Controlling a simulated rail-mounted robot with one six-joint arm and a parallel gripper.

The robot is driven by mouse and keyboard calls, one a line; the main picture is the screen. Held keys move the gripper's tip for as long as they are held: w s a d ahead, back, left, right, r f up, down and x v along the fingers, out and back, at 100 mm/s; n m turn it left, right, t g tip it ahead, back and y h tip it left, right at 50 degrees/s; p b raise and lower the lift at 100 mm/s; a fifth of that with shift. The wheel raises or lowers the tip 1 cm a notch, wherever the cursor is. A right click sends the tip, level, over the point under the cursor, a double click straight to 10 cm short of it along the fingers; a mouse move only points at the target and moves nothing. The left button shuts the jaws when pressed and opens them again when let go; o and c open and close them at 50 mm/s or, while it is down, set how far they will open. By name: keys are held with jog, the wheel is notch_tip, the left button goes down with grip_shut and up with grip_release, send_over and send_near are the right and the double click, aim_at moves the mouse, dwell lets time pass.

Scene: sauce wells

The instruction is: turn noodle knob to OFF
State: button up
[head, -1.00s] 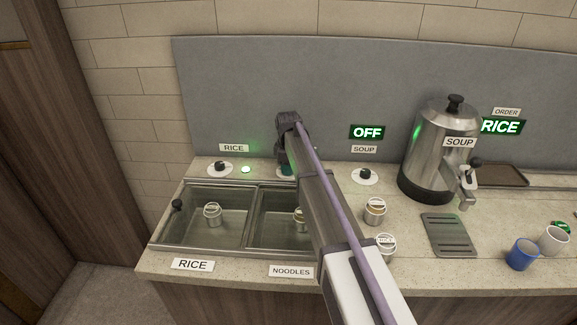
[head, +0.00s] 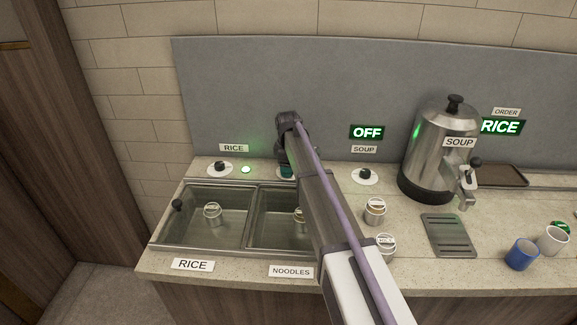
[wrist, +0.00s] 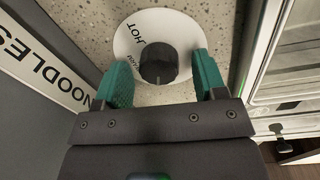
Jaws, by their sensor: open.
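The noodle knob (wrist: 158,64) is black and sits on a round white dial (wrist: 137,32) marked HOT and WARM in the wrist view. A NOODLES label (wrist: 42,62) is beside it. My gripper (wrist: 161,69) is open, with one teal finger on each side of the knob. I cannot tell whether either finger touches it. In the head view my gripper (head: 286,171) is low over the counter behind the wells, and my arm hides the knob.
The soup knob (head: 365,176) is to the right, below a lit OFF sign (head: 367,132). A soup urn (head: 440,150) stands farther right. The noodle well (head: 275,225) lies in front.

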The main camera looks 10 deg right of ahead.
notch_tip(320, 180, up, 11)
jog(key=p, duration=1)
jog(key=shift+s+f, duration=0.15)
jog(key=shift+s, duration=0.1)
jog(key=shift+a, duration=0.1)
jog(key=s+m, duration=1.3)
jog(key=s, duration=2.2)
jog(key=shift+s+d+g, duration=0.2)
jog(key=shift+s+g, duration=0.1)
jog(key=shift+s, duration=0.05)
jog(key=shift+w, duration=0.15)
jog(key=shift+c, duration=0.2)
